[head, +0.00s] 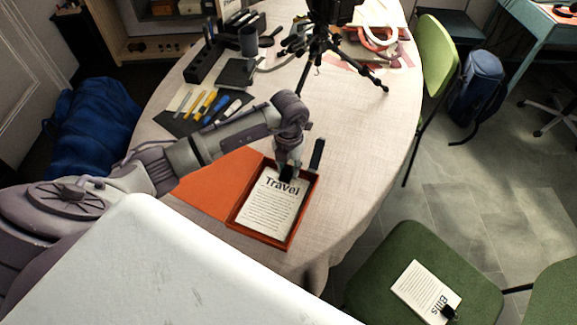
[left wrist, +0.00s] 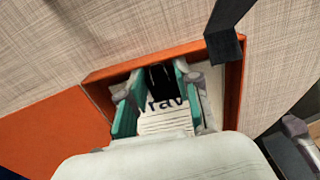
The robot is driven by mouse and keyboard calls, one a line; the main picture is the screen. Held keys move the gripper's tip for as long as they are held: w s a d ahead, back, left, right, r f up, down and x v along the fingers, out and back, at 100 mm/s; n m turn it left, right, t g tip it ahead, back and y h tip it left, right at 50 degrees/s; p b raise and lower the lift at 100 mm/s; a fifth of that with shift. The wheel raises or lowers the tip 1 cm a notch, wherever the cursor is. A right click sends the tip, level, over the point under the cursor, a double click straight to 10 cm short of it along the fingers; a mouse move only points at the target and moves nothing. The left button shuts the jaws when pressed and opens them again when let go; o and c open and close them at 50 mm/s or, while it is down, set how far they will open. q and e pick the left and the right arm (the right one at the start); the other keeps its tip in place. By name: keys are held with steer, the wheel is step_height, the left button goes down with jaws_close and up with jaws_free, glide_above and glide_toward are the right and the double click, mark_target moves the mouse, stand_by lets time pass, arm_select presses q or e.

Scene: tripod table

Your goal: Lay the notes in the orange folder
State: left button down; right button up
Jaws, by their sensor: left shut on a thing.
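The orange folder (head: 234,223) lies open on the table, its flat cover to the left and its shallow tray to the right. A white sheet of notes headed "Travel" (head: 270,207) is in the tray, within its rim; I cannot tell if it lies fully flat. My left gripper (head: 287,172) is at the sheet's top edge. In the left wrist view my left gripper (left wrist: 158,98) is shut on the black clip (left wrist: 160,78) of the Travel notes. A second sheet headed "Bills" (head: 422,287), with a black clip, lies on a green chair seat (head: 385,265).
A dark upright piece (head: 318,153) stands at the tray's far right corner. A dark mat with pens (head: 205,105), a black organiser (head: 205,62) and a tripod (head: 325,45) are farther back. The table right of the folder is clear.

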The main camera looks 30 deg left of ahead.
arm_select(q)
steer(key=c, duration=0.8)
jaws_free()
steer(key=shift+f, duration=0.1)
step_height(320, 180, up, 12)
steer(key=b, duration=0.1)
